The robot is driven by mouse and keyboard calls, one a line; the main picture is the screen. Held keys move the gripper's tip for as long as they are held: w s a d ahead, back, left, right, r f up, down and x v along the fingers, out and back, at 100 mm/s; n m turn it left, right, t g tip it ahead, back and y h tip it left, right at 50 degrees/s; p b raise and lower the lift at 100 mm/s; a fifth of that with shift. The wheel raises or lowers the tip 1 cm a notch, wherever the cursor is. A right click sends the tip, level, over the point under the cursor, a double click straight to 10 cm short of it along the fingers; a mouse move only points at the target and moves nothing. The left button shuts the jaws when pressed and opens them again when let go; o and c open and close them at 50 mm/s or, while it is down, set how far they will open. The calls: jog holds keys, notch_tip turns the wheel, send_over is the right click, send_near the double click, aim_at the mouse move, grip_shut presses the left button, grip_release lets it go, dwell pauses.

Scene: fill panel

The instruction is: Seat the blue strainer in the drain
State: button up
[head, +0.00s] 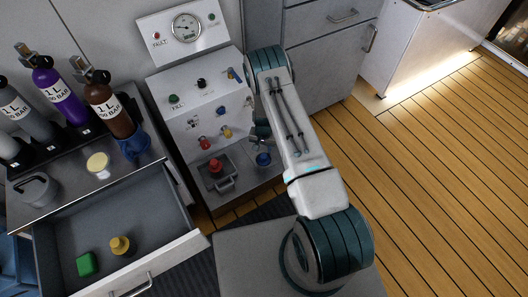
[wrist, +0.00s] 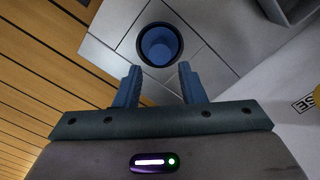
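The blue strainer (wrist: 160,45) appears as a round blue piece inside the dark ring of the drain (wrist: 143,62) in the wrist view. In the head view the blue strainer (head: 263,160) shows low at the right of the panel's base. I cannot tell how deep it sits. My gripper (wrist: 158,83) is open, its two blue fingers apart with nothing between them. The fingertips point at the drain and look short of the strainer. In the head view my gripper (head: 260,142) is small and partly hidden by my arm.
A grey tray (head: 222,184) with a red-topped piece stands left of the drain. The panel (head: 196,110) carries knobs and valves. An open drawer (head: 170,250) holds a green block and a yellow piece.

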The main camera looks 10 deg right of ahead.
jog(key=s+a+r+n, duration=0.1)
jog(key=s+r, duration=0.1)
jog(key=r, duration=1.5)
jog(key=s+r+n, duration=0.1)
jog(key=s+r, duration=0.1)
jog(key=r, duration=1.5)
jog(key=s+r+n, duration=0.1)
jog(key=s+r, duration=0.7)
jog(key=s, duration=0.3)
jog(key=s+r+n+t, duration=0.1)
jog(key=s+r+n, duration=0.1)
jog(key=s+r, duration=0.6)
jog(key=s+d+p, duration=0.1)
jog(key=s, duration=0.3)
jog(key=shift+s+r+n, duration=0.15)
jog(key=shift+s+n, duration=0.1)
jog(key=shift+n, duration=0.05)
